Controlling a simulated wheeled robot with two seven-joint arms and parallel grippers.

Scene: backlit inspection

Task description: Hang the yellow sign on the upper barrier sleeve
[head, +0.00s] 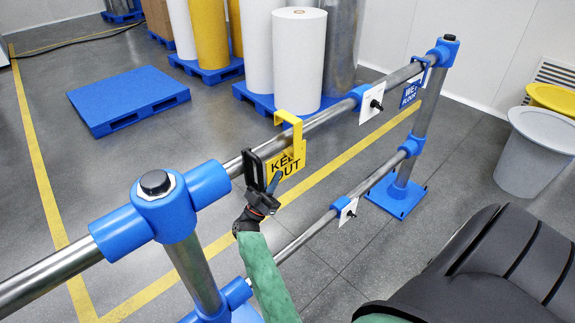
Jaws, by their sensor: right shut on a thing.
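The yellow sign (291,160), lettered "KEEP OUT", is at the upper rail (323,101) of the barrier, with its hook (287,116) above the rail. I cannot tell whether the hook rests on the rail. My right gripper (265,177) is shut on the sign's left side and covers part of the lettering. The upper barrier sleeve (357,93) is blue, on the upper rail to the right of the sign and apart from it. A white plate with a black knob (376,104) is at this sleeve. My left gripper is not in view.
A blue sign (411,94) hangs farther right on the upper rail. The lower rail (303,238) has another blue sleeve (341,203) with a white plate. Blue-jointed posts (160,205) stand at the near left and far right. A grey bin (535,150) stands right.

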